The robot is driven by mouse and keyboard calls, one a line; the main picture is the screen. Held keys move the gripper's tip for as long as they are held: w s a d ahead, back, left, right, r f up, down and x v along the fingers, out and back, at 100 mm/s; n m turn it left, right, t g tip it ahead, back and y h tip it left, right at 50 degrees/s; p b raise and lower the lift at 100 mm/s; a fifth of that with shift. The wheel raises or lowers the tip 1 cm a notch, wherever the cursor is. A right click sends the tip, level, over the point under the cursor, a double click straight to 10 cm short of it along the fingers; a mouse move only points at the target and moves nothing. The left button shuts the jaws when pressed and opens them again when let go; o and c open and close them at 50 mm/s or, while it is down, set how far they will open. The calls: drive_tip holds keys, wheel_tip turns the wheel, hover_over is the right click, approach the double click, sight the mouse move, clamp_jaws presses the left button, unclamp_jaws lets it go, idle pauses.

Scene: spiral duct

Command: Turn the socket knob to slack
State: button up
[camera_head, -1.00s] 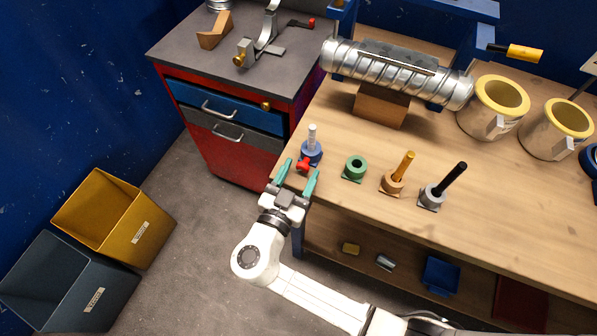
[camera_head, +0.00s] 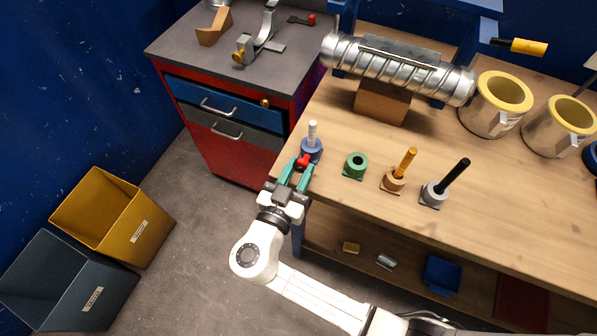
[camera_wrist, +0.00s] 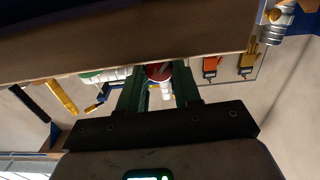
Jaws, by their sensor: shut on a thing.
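The blue socket (camera_head: 311,152) stands near the left front corner of the workbench, with a pale rod upright in it. Its red knob (camera_head: 303,161) is on the side facing me. My gripper (camera_head: 297,170) reaches in from the bench's front edge, its two green fingers closed on the red knob. In the wrist view the red knob (camera_wrist: 159,72) shows between the fingertips, partly hidden by the fingers and cut by a large brown surface above.
A green socket (camera_head: 355,165) without a rod, a tan socket (camera_head: 393,180) with a yellow rod and a grey socket (camera_head: 433,193) with a black rod stand to the right. A spiral duct (camera_head: 400,75) lies behind. The drawer cabinet (camera_head: 235,160) is close on the left.

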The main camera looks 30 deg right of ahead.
drive_tip(key=shift+n+b, duration=0.55)
drive_tip(key=shift+n, duration=0.95)
drive_tip(key=o, duration=1.1)
drive_tip(key=shift+c, duration=0.2)
drive_tip(key=shift+a, duration=0.15)
drive_tip(key=b+v, duration=0.3)
drive_tip(key=v, duration=0.7)
drive_tip(key=shift+s+a, duration=0.25)
